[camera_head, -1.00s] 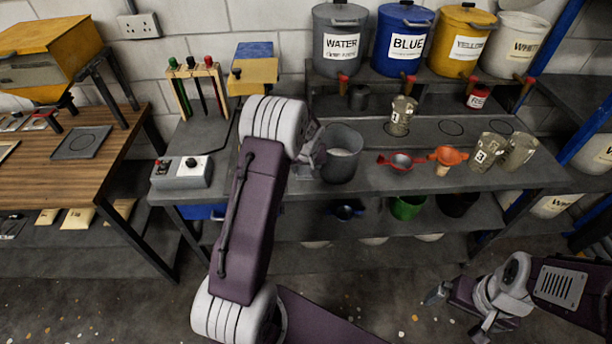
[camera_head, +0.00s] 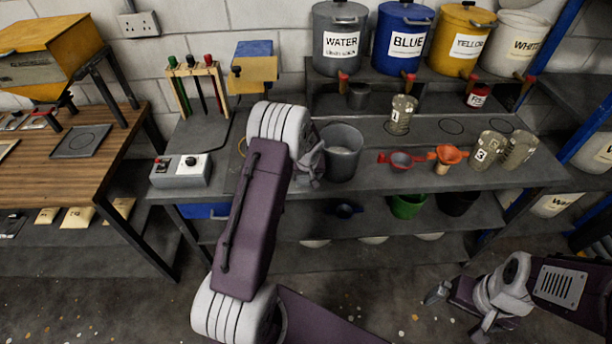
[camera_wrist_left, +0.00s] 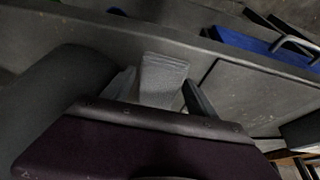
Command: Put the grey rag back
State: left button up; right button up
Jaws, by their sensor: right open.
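The grey rag (camera_wrist_left: 162,80) shows in the left wrist view as a pale grey folded piece between the two fingers of my left gripper (camera_wrist_left: 160,88). The gripper appears shut on it. In the head view my left gripper (camera_head: 311,163) is over the bench, just left of the grey bucket (camera_head: 342,153); I cannot make out the rag there, as the wrist and arm cover that spot. My right gripper (camera_head: 458,314) is open and empty, low at the bottom right, in front of the bench.
Labelled paint tanks (camera_head: 403,40) line the raised shelf. Bare bench top lies along the front edge.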

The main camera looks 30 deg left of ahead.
pick_arm(q)
jog(key=shift+r+p, duration=0.35)
jog(key=v, duration=1.2)
jog(key=s+d+m+g+h, duration=0.1)
jog(key=s+d+m, duration=0.1)
jog(key=s+d, duration=0.2)
jog(key=s+d+f+m, duration=0.1)
jog(key=s+d, duration=0.3)
jog(key=s, duration=0.6)
jog(key=s+d+f+m+g+h, duration=0.1)
jog(key=s+d+m, duration=0.2)
jog(key=s, duration=0.4)
jog(key=shift+s+d+g+h+b, duration=0.3)
jog(key=shift+s+d+b, duration=0.1)
jog(key=shift+d, duration=0.35)
jog(key=shift+s, duration=0.1)
jog(key=shift+f, duration=0.1)
